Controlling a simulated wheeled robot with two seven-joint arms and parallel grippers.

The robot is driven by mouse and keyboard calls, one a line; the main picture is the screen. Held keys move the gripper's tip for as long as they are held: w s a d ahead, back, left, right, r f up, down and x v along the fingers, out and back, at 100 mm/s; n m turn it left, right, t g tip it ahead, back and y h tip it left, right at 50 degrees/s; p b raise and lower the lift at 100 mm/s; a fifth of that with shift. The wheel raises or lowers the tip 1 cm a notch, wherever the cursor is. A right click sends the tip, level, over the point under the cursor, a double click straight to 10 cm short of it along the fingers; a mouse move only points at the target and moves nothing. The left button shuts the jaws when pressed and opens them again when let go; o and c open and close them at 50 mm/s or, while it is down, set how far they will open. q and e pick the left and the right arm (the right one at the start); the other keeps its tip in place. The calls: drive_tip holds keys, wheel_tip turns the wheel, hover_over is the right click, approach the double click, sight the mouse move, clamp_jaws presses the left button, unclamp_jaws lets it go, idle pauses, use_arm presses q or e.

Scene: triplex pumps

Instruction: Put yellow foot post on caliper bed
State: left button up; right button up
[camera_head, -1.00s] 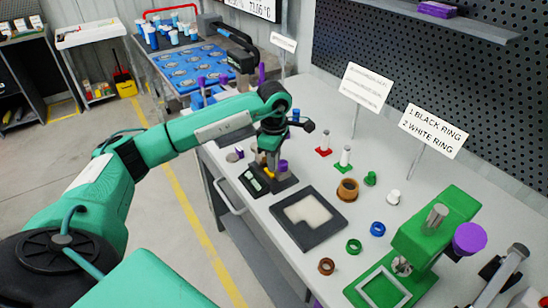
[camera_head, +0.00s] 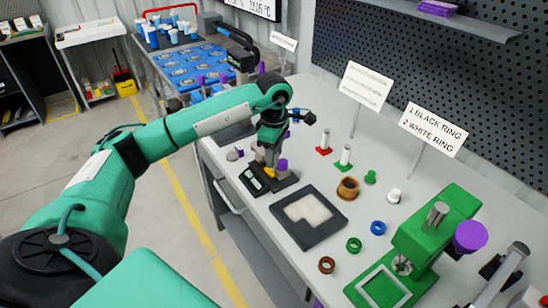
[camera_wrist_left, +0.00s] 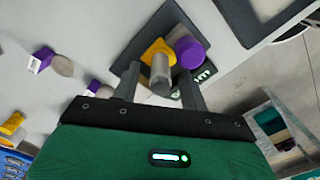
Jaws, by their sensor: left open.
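The yellow foot post shows in the left wrist view as a yellow foot (camera_wrist_left: 158,48) with a grey post (camera_wrist_left: 160,72). It stands on the dark caliper bed (camera_wrist_left: 127,58), beside a purple cylinder (camera_wrist_left: 188,50). In the head view the yellow foot (camera_head: 270,171) shows just under my left gripper (camera_head: 270,157), on the caliper bed (camera_head: 254,186) with its small display. My left gripper (camera_wrist_left: 159,78) is open, one finger on each side of the grey post; I cannot tell whether either touches it. My right gripper is not in view.
A dark tray with a pale inset (camera_head: 290,237) lies close in front of the bed. Rings and small posts stand to the right, with a green press (camera_head: 440,225) beyond. Loose purple-and-grey pieces (camera_wrist_left: 62,66) lie on the table near the bed.

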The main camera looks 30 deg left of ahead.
use_arm(q)
wheel_tip(320, 180, up, 10)
drive_tip(key=shift+r+b, duration=0.2)
drive_tip(key=shift+b, duration=0.3)
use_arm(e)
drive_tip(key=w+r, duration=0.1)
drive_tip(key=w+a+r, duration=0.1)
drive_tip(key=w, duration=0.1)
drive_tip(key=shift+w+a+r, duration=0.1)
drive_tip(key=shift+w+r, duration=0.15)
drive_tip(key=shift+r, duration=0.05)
